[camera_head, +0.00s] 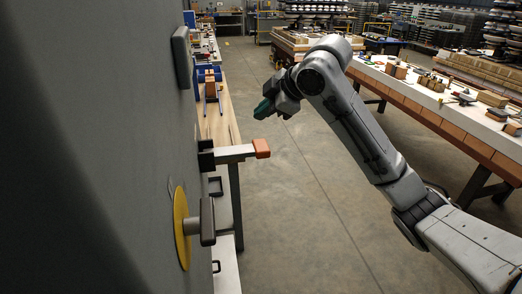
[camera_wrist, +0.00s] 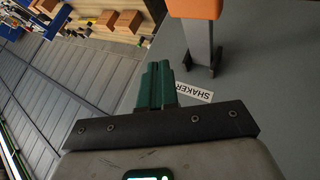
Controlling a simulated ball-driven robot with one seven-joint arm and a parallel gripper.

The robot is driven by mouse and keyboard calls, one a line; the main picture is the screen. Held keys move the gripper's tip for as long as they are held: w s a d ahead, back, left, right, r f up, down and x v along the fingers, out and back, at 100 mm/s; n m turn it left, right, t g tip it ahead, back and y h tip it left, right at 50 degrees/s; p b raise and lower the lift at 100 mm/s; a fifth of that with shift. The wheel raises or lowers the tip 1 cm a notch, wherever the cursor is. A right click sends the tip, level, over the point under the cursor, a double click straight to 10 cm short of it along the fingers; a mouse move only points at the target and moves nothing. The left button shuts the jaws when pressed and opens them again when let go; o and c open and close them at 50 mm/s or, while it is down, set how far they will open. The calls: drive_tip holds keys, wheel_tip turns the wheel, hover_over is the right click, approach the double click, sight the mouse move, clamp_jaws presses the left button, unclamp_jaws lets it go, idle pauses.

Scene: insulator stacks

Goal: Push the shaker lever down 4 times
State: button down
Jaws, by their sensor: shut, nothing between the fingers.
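The shaker lever (camera_head: 234,153) is a grey bar with an orange end. It sticks out to the right from a black bracket on the grey panel and looks about level. In the wrist view the lever (camera_wrist: 199,40) shows at the top, with a white SHAKER label (camera_wrist: 194,92) on the panel beside it. My gripper (camera_head: 262,109) has green fingers and is shut and empty. In the head view it appears above the lever's orange end, with a gap between them. In the wrist view the green fingers (camera_wrist: 157,84) are left of the lever, not touching it.
A yellow disc (camera_head: 181,228) with a grey handle (camera_head: 207,221) is on the panel below the lever. A grey block (camera_head: 181,57) is mounted higher up. A workbench (camera_head: 219,112) stands behind the lever. A long table (camera_head: 440,105) is at the right, with open floor between.

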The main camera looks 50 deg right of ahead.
sight(253, 142)
drive_tip(key=shift+f+b, duration=1.8)
drive_tip(key=shift+f, duration=1.15)
drive_tip(key=shift+f, duration=0.1)
drive_tip(key=shift+f, duration=0.3)
